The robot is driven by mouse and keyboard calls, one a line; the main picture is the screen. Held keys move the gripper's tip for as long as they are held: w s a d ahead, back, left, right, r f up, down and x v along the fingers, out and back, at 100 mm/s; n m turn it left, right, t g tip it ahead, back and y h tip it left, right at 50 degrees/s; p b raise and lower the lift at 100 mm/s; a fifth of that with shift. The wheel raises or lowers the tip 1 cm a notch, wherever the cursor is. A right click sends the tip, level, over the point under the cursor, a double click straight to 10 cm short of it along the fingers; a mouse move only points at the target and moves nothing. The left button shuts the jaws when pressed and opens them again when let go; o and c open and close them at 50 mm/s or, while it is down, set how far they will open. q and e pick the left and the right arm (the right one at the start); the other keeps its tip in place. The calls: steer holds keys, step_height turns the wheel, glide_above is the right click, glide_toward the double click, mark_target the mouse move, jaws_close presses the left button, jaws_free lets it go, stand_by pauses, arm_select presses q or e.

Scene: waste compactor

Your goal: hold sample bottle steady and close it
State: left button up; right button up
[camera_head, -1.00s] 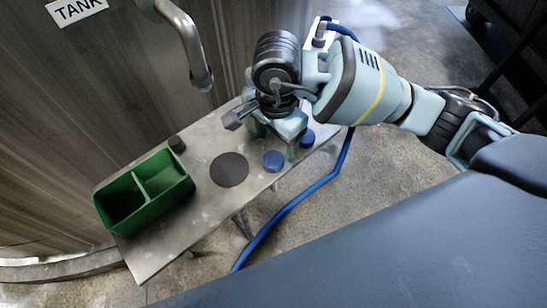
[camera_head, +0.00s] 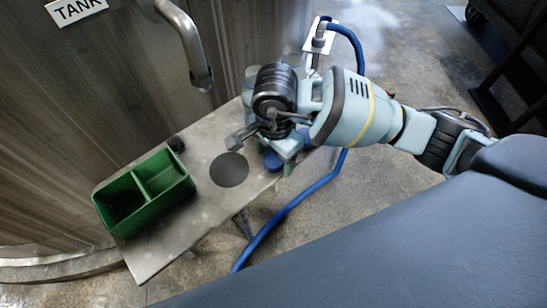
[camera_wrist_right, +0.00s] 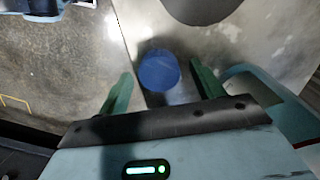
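My right gripper (camera_head: 278,160) is low over the right part of the metal table, pointing down. In the right wrist view my right gripper (camera_wrist_right: 161,72) is open, its two green fingers on either side of a round blue cap (camera_wrist_right: 159,70), with gaps on both sides. In the head view a blue cap (camera_head: 271,161) shows beside the gripper, partly hidden by it. Another bit of blue (camera_head: 306,136) shows behind the gripper. I cannot tell whether a bottle stands under the blue cap. My left gripper is not in view.
A green two-part bin (camera_head: 146,192) and a small black piece (camera_head: 176,144) stand on the table's left (camera_head: 190,222). A dark round pad (camera_head: 229,169) lies left of the gripper. A bent pipe (camera_head: 190,50) and the tank wall rise behind. A blue hose (camera_head: 300,196) runs beside the table.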

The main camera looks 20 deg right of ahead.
mark_target(276, 159)
steer(key=c, duration=0.9)
steer(key=shift+r, duration=0.15)
steer(key=shift+c, duration=0.2)
steer(key=shift+r, duration=0.65)
steer(key=shift+s+r, duration=0.2)
steer(key=shift+r, duration=0.9)
steer(key=s+d+r, duration=0.1)
steer(key=s+d, duration=0.2)
steer(key=s, duration=1.2)
steer(key=shift+s+d, duration=0.15)
steer(key=shift+d, duration=0.05)
steer(key=shift+r, duration=0.1)
